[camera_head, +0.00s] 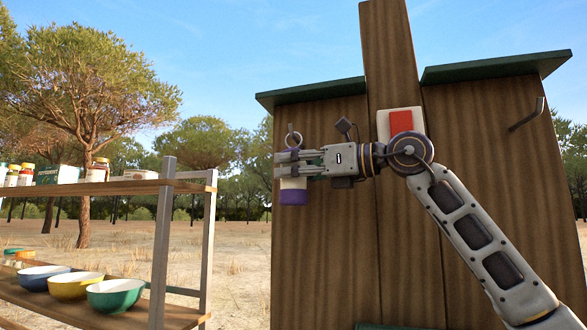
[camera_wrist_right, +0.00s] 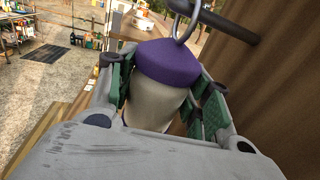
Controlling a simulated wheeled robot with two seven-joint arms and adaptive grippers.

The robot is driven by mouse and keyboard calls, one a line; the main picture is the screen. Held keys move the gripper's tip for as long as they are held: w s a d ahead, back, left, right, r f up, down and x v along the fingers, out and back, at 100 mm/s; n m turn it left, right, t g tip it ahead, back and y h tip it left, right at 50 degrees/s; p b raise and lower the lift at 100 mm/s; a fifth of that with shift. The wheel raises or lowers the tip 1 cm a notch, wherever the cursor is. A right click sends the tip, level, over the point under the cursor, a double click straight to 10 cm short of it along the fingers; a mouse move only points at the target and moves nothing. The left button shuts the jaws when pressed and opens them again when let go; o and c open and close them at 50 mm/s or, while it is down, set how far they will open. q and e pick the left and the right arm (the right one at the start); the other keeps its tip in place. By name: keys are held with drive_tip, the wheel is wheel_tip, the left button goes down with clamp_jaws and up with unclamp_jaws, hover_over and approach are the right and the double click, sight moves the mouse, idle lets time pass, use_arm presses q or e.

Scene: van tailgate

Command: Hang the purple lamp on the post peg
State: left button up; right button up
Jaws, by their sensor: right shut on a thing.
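The purple lamp (camera_head: 293,196) has a pale body, purple ends and a metal ring (camera_head: 293,139) on top. My right gripper (camera_head: 290,164) is shut around its body and holds it upright in the air, left of the wooden post (camera_head: 390,50). In the right wrist view the purple cap (camera_wrist_right: 169,61) sits between the green finger pads, with the ring (camera_wrist_right: 185,22) above it. A dark peg (camera_wrist_right: 232,24) is close to the ring there; I cannot tell whether the ring is around it or beside it. My left gripper is out of view.
A shelf rack (camera_head: 160,245) with jars and several bowls stands at the left. A wooden panel (camera_head: 320,270) with green top edges is behind my right arm. A dark hook (camera_head: 528,116) sticks out at its upper right. A red and white plate (camera_head: 401,121) is on the post.

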drive_tip(key=o, duration=1.2)
drive_tip(key=shift+o, duration=0.2)
drive_tip(key=shift+d, duration=0.1)
drive_tip(key=v, duration=1.2)
